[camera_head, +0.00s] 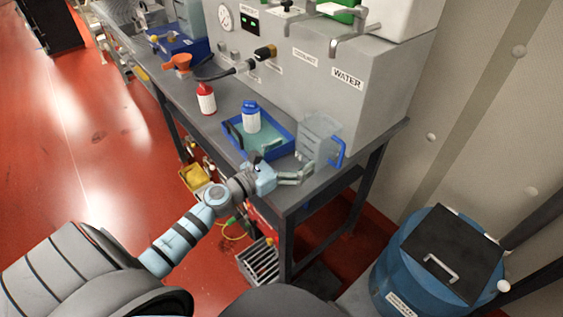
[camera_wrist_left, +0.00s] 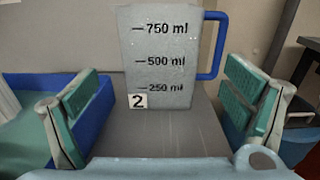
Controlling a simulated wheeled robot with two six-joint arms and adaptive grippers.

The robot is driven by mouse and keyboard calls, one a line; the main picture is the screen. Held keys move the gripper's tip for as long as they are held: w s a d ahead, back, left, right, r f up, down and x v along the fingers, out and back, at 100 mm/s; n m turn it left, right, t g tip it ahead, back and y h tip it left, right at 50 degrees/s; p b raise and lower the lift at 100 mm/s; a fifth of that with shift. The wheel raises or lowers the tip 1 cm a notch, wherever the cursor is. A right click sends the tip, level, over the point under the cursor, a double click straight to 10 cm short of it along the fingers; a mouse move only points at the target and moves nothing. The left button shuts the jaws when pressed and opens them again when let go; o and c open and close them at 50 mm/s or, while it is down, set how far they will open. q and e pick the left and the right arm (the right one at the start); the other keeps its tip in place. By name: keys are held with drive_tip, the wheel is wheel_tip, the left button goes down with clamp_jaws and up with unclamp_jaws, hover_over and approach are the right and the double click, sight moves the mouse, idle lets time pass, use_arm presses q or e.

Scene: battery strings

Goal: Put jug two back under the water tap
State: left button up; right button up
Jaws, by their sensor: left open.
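Jug two (camera_head: 318,138) is a clear grey measuring jug with a blue handle. It stands upright near the front right of the bench. In the left wrist view jug two (camera_wrist_left: 160,55) shows a "2" label and ml marks, with its handle to the right. The water tap (camera_head: 352,38) sticks out above the "WATER" label, behind and above the jug. My left gripper (camera_head: 292,176) is open and empty, in front of the jug. In the left wrist view its green-padded fingers (camera_wrist_left: 162,98) are spread on either side, short of the jug. My right gripper is out of view.
A blue tray (camera_head: 279,150) holding a blue-capped white bottle (camera_head: 251,117) lies left of the jug. The bench edge is close on the right. A blue drum (camera_head: 400,270) stands on the floor.

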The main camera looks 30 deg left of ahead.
use_arm(q)
drive_tip(key=b+v, duration=0.2)
drive_tip(key=v, duration=0.1)
drive_tip(key=b+v, duration=0.1)
drive_tip(key=v, duration=0.1)
drive_tip(key=shift+f, duration=0.25)
drive_tip(key=shift+r, duration=0.2)
